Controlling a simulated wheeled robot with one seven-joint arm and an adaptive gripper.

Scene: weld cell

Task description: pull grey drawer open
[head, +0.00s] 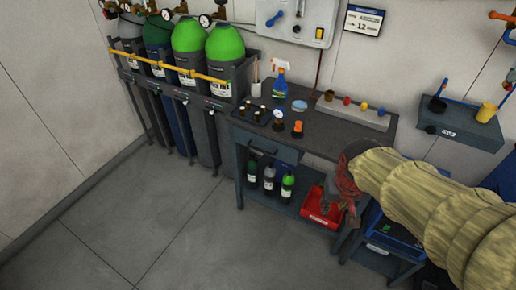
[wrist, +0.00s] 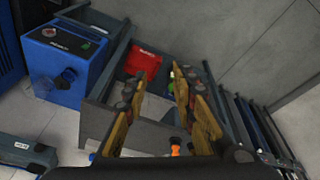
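The grey drawer (head: 267,148) is under the top of the dark workbench (head: 335,146), on the left of its front side. Its front looks about flush with the bench, with a dark handle on it. My gripper (head: 330,202) is to the right of the drawer, in front of the bench's right part and apart from the handle. In the wrist view my gripper (wrist: 160,100) has its two fingers spread with nothing held between them. I cannot make out the drawer handle in the wrist view.
Several bottles (head: 268,178) and a red bin (head: 322,208) sit on the bench's lower shelf; the red bin also shows in the wrist view (wrist: 144,62). Gas cylinders (head: 188,40) stand at left. A blue machine (wrist: 62,52) is beside the bench. Floor before the drawer is clear.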

